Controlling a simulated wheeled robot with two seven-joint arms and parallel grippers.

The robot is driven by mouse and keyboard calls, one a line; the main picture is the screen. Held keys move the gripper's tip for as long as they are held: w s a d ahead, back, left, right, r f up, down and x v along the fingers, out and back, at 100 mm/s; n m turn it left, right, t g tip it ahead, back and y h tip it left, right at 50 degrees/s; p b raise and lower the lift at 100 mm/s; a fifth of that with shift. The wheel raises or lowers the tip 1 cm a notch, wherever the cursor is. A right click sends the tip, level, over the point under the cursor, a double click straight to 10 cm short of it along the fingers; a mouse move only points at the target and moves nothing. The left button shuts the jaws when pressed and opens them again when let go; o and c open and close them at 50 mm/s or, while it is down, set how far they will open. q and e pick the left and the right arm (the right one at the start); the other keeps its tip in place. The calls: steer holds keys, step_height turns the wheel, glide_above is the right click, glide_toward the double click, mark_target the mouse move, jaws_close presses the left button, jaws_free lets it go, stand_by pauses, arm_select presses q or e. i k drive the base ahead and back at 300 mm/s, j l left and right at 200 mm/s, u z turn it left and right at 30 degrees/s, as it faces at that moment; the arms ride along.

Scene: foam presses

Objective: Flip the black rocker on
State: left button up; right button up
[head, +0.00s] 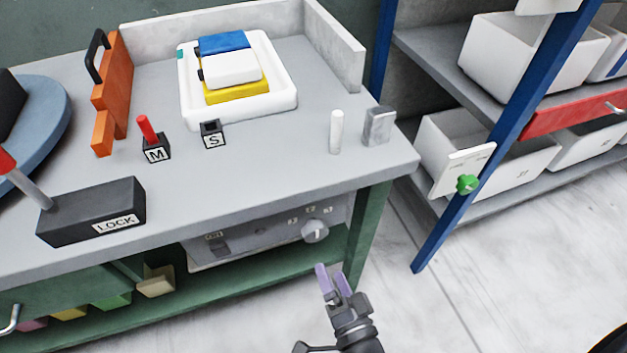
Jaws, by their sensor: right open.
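A small dark rocker (217,246) appears on the left part of a grey panel (265,242) under the worktop, below a small label too small to read. Which way the rocker is tilted cannot be told. My right gripper (334,279) is open and empty, with purple finger pads. It is in front of the bench, to the right of and lower in the picture than the panel, apart from it. My left gripper is not in view.
The panel also has a round knob (315,231). On the worktop (270,165) stand a LOCK box (90,212), a red-handled M lever (155,148), a black S block (212,134) and a white tray (262,108). A green bench leg (367,225) stands right of the panel.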

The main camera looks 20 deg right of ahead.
mark_target(218, 249)
steer(key=k, duration=1)
